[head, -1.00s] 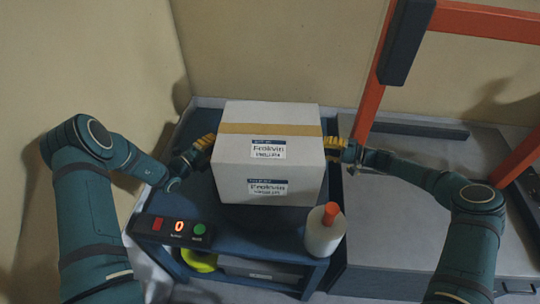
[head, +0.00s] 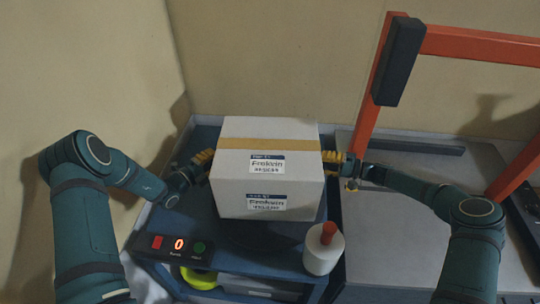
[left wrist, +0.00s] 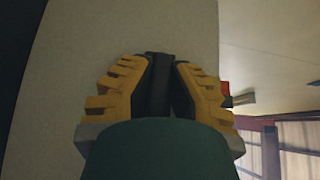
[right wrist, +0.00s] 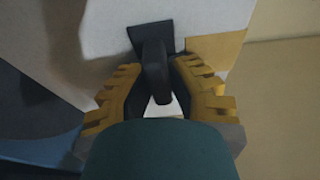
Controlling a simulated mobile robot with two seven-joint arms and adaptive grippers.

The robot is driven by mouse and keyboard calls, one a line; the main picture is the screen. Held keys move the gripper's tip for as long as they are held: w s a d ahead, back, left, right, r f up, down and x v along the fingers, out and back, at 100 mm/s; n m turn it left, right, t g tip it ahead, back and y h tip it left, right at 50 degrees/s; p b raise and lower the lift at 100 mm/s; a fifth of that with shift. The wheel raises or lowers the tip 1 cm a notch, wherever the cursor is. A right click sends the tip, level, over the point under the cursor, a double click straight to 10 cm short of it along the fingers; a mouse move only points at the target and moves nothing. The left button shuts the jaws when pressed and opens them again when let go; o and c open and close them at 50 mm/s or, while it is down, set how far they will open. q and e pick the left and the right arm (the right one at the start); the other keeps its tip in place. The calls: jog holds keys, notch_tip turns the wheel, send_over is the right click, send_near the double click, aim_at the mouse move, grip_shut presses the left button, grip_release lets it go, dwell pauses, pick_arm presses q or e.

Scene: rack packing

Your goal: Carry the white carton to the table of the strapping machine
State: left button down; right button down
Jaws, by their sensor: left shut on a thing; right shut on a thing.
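The white carton (head: 268,182), with a tan tape band and printed labels, is upright between my two grippers over a blue bench (head: 285,235). A dark shadow lies under its front edge; it looks slightly raised, but the gap is unclear. My left gripper (head: 204,158) is shut on a black handle at its left side, also seen in the left wrist view (left wrist: 160,82). My right gripper (head: 334,158) is shut on the black handle (right wrist: 152,45) at its right side. The strapping machine's grey table (head: 405,220), beneath an orange arch (head: 368,110), is to the right.
A white bottle-like roll (head: 323,254) with an orange top stands at the bench's front right corner. A control box (head: 178,249) showing 0 sits at its front left. Walls close in behind and left. The arch post rises near the carton's right side.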

pick_arm(q)
jog(key=shift+d+r, duration=0.15)
jog(key=shift+d, duration=0.15)
pick_arm(e)
jog(key=shift+s+a+r, duration=0.1)
jog(key=shift+a+r, duration=0.1)
jog(key=shift+a, duration=0.05)
